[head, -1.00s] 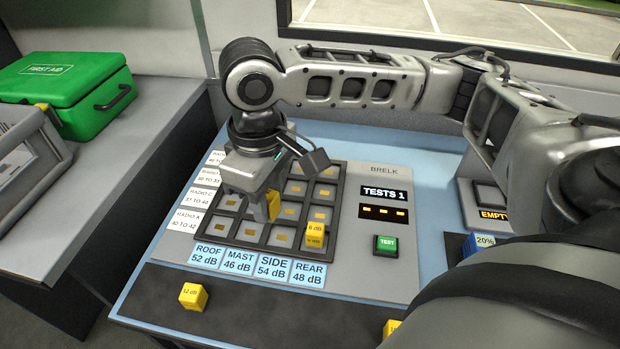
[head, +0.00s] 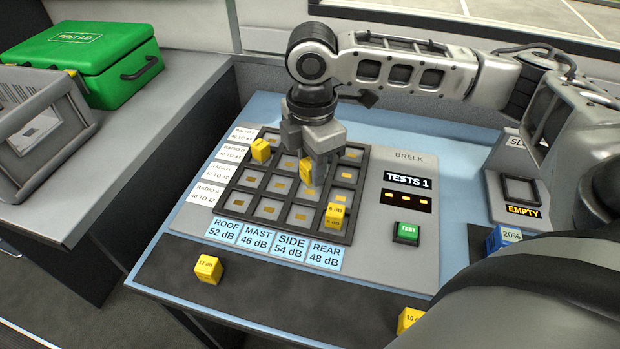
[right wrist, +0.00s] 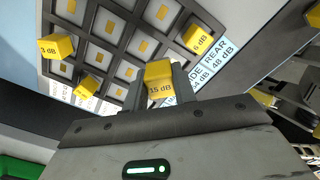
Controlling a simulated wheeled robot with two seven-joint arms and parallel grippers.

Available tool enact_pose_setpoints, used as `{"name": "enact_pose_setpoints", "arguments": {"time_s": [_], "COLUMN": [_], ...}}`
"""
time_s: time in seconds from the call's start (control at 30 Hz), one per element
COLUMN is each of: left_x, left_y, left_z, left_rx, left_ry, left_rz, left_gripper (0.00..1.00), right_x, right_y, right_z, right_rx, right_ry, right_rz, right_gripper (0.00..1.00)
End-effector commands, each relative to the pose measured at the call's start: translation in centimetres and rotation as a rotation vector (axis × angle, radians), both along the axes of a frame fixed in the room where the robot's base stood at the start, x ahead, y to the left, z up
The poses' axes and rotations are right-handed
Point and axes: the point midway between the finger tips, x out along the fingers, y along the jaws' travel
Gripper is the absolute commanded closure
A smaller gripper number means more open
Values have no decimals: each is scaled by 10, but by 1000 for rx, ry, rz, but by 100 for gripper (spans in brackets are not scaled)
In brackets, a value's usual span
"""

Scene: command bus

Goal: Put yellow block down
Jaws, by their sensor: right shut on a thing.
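My right gripper (head: 316,160) is shut on a yellow block (head: 306,170) over the middle of the dark grid (head: 262,229) on the panel. In the right wrist view the held block (right wrist: 160,88) reads 15 dB and sits between the fingers (right wrist: 160,92). I cannot tell whether it touches a cell. Another yellow block (head: 261,150) stands at the grid's far left. A further yellow block (head: 335,216) stands at the near right corner. Cells around the held block show flat orange marks. My left gripper is not in view.
A yellow 12 dB block (head: 208,268) and another yellow block (head: 410,319) lie on the dark front strip. A green TEST button (head: 407,232) is right of the grid. A blue 20% block (head: 503,238) is farther right. A grey crate (head: 50,118) and a green first aid box (head: 85,55) stand left.

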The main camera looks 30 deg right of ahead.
Motion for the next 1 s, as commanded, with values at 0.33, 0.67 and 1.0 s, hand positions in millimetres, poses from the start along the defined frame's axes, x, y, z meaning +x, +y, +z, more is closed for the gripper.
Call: {"name": "enact_pose_setpoints", "arguments": {"time_s": [0.33,0.67,1.0], "left_x": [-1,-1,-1], "left_y": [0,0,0], "left_z": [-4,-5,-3], "left_rx": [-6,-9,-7], "left_ry": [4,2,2], "left_rz": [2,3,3], "left_gripper": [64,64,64], "right_x": [24,27,26], "right_y": [-12,-14,-14], "right_z": [-33,-67,-69], "right_rx": [2,1,1], "right_ry": [0,-1,-1], "right_rz": [0,1,1], "right_gripper": [96,96,65]}}
